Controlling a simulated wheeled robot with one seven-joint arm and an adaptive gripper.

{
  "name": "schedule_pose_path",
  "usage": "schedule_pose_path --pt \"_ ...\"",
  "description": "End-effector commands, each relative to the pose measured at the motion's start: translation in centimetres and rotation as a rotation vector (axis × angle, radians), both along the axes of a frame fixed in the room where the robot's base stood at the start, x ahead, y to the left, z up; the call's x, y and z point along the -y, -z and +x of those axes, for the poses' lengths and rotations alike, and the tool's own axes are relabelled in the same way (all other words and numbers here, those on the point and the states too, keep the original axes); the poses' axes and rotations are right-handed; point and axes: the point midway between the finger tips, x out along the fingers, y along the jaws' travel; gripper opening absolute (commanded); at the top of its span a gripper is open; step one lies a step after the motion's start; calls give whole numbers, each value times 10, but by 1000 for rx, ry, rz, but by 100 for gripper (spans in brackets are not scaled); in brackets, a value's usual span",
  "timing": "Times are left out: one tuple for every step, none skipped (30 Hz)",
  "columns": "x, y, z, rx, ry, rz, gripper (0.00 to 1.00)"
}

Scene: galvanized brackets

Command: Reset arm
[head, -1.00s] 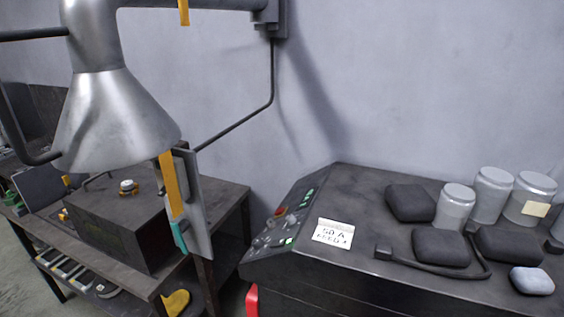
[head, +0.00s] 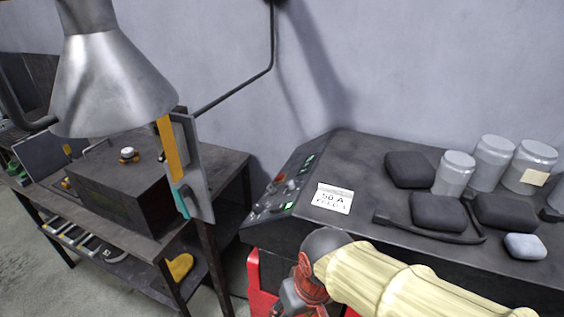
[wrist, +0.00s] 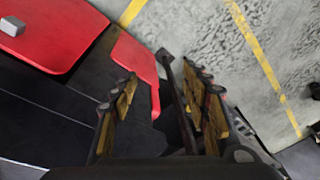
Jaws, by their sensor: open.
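My gripper (wrist: 160,78) shows in the wrist view with its two dark, yellow-padded fingers apart. No object shows between them. Beyond the fingertips are a grey floor (wrist: 185,30) and a dark surface with red panels (wrist: 50,30). In the head view, my arm (head: 400,285), in a cream sleeve with a red and dark joint, reaches in from the lower right. It is in front of the dark machine cabinet (head: 375,155). I cannot make out the gripper fingers in the head view.
The cabinet top holds grey jars (head: 493,160), dark pouches (head: 410,170) and a label card (head: 332,198). A workbench (head: 225,172) with a dark box (head: 120,190) stands left, under a metal hood (head: 115,85). Yellow lines (wrist: 262,55) mark the floor.

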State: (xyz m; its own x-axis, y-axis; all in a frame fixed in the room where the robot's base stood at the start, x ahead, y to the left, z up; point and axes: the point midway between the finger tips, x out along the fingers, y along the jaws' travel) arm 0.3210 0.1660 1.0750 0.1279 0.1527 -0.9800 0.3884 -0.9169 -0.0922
Motion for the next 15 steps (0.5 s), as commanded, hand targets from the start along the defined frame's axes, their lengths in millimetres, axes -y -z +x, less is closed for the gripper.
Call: schedule_pose_path --pt "28 -10 -6 24 36 -16 47" --pt "42 -15 -9 39 56 -27 47" --pt "61 -21 -14 61 83 -38 47" --pt "73 -27 -16 85 105 -44 47" --pt "85 -32 -17 109 130 -46 47" --pt "99 -40 -19 145 165 -47 47" --pt "109 -46 -21 171 192 -45 47" --pt "117 -52 -22 195 220 -41 47" --pt "127 -60 -24 227 258 -34 47" --pt "134 -67 -24 251 285 -30 47" --pt "140 -74 -24 274 308 -27 47" --pt "147 -82 -24 298 336 -24 47" --pt "152 -85 -25 310 353 -23 47" --pt "156 -88 -25 319 369 -23 47" --pt "160 -90 -26 326 385 -24 47"
